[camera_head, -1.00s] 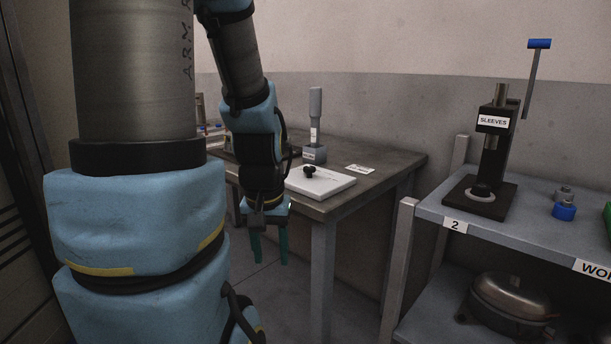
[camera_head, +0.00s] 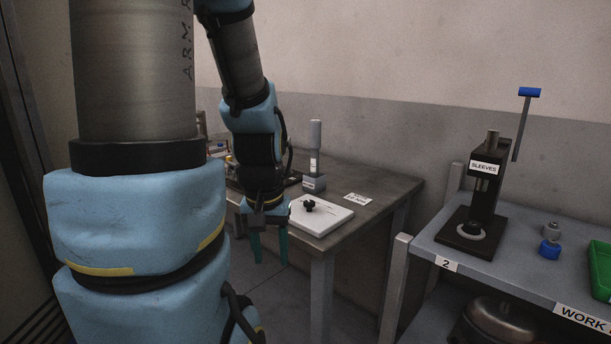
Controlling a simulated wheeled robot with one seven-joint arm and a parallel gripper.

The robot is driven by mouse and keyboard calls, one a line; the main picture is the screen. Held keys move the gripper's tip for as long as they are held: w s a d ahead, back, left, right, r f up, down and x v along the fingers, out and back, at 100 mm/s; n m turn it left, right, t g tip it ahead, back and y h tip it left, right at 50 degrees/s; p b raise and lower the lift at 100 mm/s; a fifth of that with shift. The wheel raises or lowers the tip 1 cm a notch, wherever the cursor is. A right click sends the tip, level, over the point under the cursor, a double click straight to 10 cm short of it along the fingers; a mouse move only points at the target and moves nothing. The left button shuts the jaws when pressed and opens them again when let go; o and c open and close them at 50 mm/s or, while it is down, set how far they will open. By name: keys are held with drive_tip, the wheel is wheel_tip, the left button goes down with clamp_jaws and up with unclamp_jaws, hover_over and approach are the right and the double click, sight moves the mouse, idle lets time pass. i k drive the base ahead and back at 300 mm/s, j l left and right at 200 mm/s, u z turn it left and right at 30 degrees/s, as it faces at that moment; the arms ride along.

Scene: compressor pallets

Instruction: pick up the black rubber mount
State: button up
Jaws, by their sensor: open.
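A small black part (camera_head: 309,206), which looks like the black rubber mount, lies on a white board (camera_head: 325,224) on the dark table. My gripper (camera_head: 269,248) hangs pointing down in front of the table's front edge, left of the board and lower in the picture. Its two green fingers are apart with nothing between them. The black part stands clear of the gripper. My arm hides the left part of the table.
At right, a shelf (camera_head: 425,238) holds a black press labelled SLEEVES (camera_head: 484,190), a blue part (camera_head: 549,249) and a green bin (camera_head: 600,270).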

sight(471, 227)
drive_tip(key=z, duration=1.1)
drive_tip(key=l, duration=0.8)
drive_tip(key=l+u, duration=0.7)
drive_tip(key=k+l+u, duration=0.1)
drive_tip(key=u, duration=0.3)
drive_tip(key=l+u, duration=0.1)
drive_tip(key=u, duration=1)
